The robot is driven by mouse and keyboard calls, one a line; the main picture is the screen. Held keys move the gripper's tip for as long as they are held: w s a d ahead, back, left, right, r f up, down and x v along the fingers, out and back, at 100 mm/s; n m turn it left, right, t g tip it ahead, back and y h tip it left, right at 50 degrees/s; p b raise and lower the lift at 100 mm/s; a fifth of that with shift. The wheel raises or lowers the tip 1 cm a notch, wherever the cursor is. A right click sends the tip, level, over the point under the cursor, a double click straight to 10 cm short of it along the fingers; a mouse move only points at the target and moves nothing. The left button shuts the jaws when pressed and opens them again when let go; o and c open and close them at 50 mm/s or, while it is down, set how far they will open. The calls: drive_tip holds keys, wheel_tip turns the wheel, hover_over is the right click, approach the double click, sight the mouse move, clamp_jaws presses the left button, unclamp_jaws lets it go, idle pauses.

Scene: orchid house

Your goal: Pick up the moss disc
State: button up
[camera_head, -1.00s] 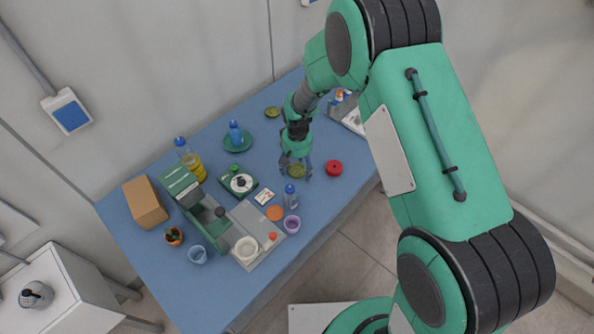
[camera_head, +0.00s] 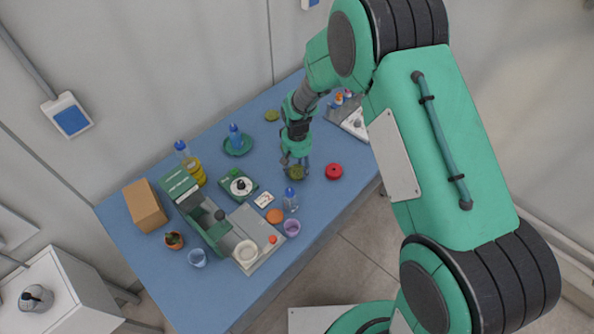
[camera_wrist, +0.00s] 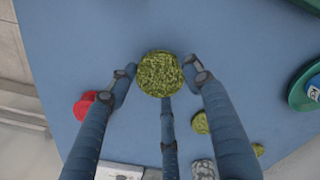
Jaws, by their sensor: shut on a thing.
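The moss disc (camera_wrist: 160,74) is round, mottled green, and sits between my fingertips in the wrist view. In the head view the moss disc (camera_head: 297,173) shows low at the fingertips, partly covered by them. My gripper (camera_head: 296,165) is shut on it, with fingers at its left, right and near side. I cannot tell whether the disc is clear of the blue table. Another green mossy piece (camera_wrist: 201,123) lies apart from it in the wrist view, and a similar one (camera_head: 272,115) is near the table's back edge in the head view.
A red round thing (camera_head: 334,171) lies close by on the right. A clear blue-capped bottle (camera_head: 290,200), an orange disc (camera_head: 275,216) and a purple cup (camera_head: 292,227) stand in front. A green saucer (camera_head: 238,153) with a blue bottle is behind left. Bare blue table (camera_head: 325,205) lies front right.

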wheel_tip(320, 180, up, 8)
drive_tip(key=shift+r+p, duration=0.1)
drive_tip(key=shift+p, duration=0.45)
idle(0.7)
wheel_tip(320, 180, up, 21)
hover_over(297, 170)
drive_tip(key=s+a+n, duration=0.3)
drive_tip(key=a+n, duration=0.5)
drive_tip(key=a, duration=1.6)
drive_tip(key=s+a+n, duration=0.4)
drive_tip(key=s+a, duration=0.3)
drive_tip(key=a, duration=0.6)
drive_tip(key=s+a+n, duration=0.4)
drive_tip(key=s+a, duration=0.4)
drive_tip(key=a, duration=0.4)
wheel_tip(297, 170, down, 12)
drive_tip(key=shift+a, duration=0.3)
drive_tip(key=shift+s, duration=0.1)
